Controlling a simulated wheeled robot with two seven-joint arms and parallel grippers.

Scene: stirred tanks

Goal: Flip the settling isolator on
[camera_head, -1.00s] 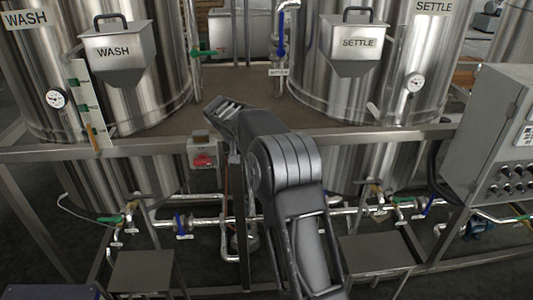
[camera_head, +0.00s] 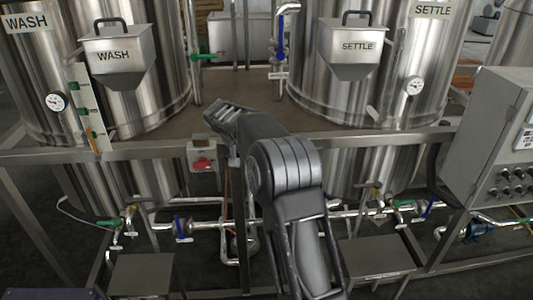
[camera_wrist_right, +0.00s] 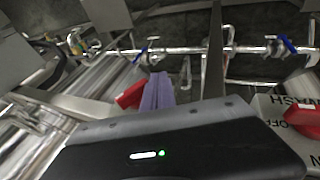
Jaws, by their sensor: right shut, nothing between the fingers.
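In the right wrist view, a red switch handle (camera_wrist_right: 131,95) is at left of centre, right beside the closed lavender fingers of my right gripper (camera_wrist_right: 157,92). They look very close; I cannot tell if they touch. Its box and label are hidden behind the gripper body, so its on or off position is unreadable. In the head view, a red switch (camera_head: 203,164) shows on a box under the rail; my right arm hides the gripper. My left gripper is not in view.
The steel rail (camera_head: 100,150) runs across in front of the WASH tank (camera_head: 165,60) and SETTLE tank (camera_head: 300,75). Pipes with blue and green valves (camera_head: 182,225) run below. A grey control cabinet (camera_head: 490,130) stands at the right.

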